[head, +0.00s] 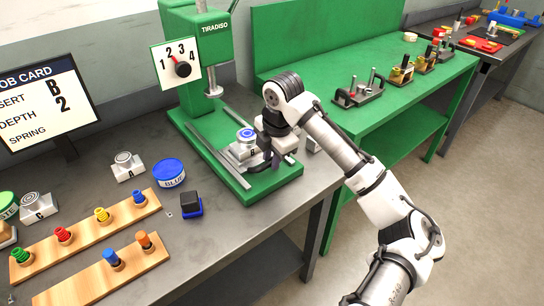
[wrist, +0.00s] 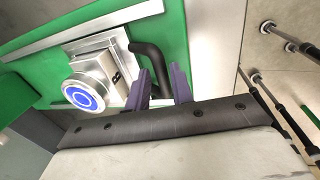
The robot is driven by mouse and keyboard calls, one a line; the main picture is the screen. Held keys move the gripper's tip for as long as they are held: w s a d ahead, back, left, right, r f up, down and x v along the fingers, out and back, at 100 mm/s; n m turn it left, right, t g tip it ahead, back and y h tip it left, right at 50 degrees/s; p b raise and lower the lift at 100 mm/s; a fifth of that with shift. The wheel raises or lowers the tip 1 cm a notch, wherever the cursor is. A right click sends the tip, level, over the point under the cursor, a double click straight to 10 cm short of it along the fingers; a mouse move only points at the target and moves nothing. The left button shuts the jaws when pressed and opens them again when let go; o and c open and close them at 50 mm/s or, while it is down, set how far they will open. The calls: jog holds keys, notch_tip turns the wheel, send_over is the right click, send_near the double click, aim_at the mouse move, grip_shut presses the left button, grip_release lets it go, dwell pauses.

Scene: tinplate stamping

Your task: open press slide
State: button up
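The green press (head: 203,40) stands on the grey bench, its ram (head: 213,88) raised. On its green base (head: 270,187), the metal slide (head: 240,158) sits between pale rails, forward of the ram. It carries a block marked B with a blue-ringed round top (head: 246,134), also in the wrist view (wrist: 85,95). A dark bent handle (wrist: 150,55) comes off the slide. My gripper (wrist: 160,88) is at this handle, with a finger on either side of its end. Whether the fingers press on it is unclear. In the head view my wrist partly hides the handle.
The job card (head: 45,100) reads insert B, depth 2, spring. The press dial (head: 182,68) shows numbers 1 to 4. Left on the bench are a blue tin (head: 168,172), other inserts and wooden racks (head: 90,235) of coloured springs. A green bench (head: 420,75) stands at right.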

jog(key=shift+o, duration=1.1)
jog(key=shift+r, duration=0.1)
notch_tip(320, 180, up, 13)
jog(key=s+d+b, duration=0.1)
jog(key=s, duration=0.1)
jog(key=shift+d+r+b, duration=0.2)
jog(key=shift+b, duration=0.1)
